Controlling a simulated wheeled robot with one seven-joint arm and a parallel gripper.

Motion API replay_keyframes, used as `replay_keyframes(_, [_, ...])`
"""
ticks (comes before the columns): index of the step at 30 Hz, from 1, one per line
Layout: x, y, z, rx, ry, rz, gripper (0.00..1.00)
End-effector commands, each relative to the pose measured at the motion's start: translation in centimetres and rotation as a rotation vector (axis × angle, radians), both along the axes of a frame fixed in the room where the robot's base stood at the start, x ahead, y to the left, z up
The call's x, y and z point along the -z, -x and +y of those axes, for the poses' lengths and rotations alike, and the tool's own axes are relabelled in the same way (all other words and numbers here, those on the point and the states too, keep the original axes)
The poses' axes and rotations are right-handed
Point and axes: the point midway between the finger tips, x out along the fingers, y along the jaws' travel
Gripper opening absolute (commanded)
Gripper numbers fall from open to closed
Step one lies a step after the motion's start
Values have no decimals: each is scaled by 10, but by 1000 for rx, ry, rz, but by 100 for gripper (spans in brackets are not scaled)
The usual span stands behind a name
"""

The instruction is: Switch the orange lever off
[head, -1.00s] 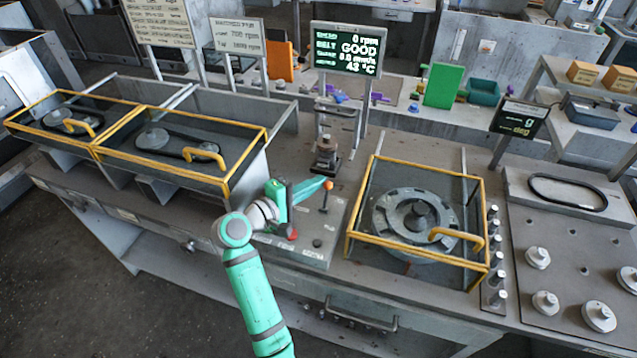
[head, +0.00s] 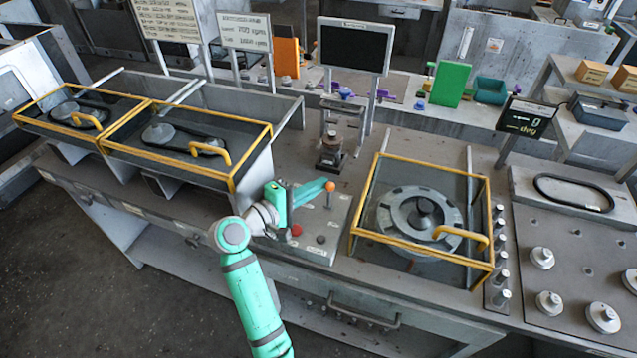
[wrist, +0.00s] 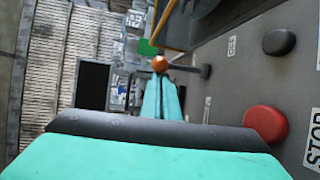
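The orange lever is a dark stem with an orange ball knob (head: 330,186), standing up from the grey switch panel (head: 318,250). In the wrist view the knob (wrist: 160,63) is just at the fingertips, with its stem running right to the panel. An OFF label (wrist: 232,45) is near the stem's foot. My gripper (head: 318,187) reaches in from the left. In the wrist view its teal fingers (wrist: 162,85) lie together, shut. I cannot tell whether they touch the knob. A red stop button (wrist: 265,123) is on the panel, beside the gripper body.
The display (head: 354,47) behind the panel is black. A yellow-framed guard (head: 380,235) covers a round housing to the right. Yellow-framed covers (head: 232,180) stand to the left. A small clamp fixture (head: 331,155) is behind the lever. A dark round button (wrist: 279,42) is also on the panel.

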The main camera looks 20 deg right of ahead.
Motion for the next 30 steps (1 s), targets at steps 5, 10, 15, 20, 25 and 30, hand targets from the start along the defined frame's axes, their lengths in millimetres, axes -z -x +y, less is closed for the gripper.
replay_keyframes(5, [2, 12, 4, 8, -2, 1, 0])
replay_keyframes(10, [5, 20, 10, 6, 0, 2, 0])
replay_keyframes(15, [7, 25, 15, 4, -1, 1, 0])
replay_keyframes(20, [6, 24, 15, 2, -1, 1, 0])
replay_keyframes(25, [5, 27, 23, 0, -1, 0, 0])
replay_keyframes(30, [1, 39, 46, -3, 0, 0, 0])
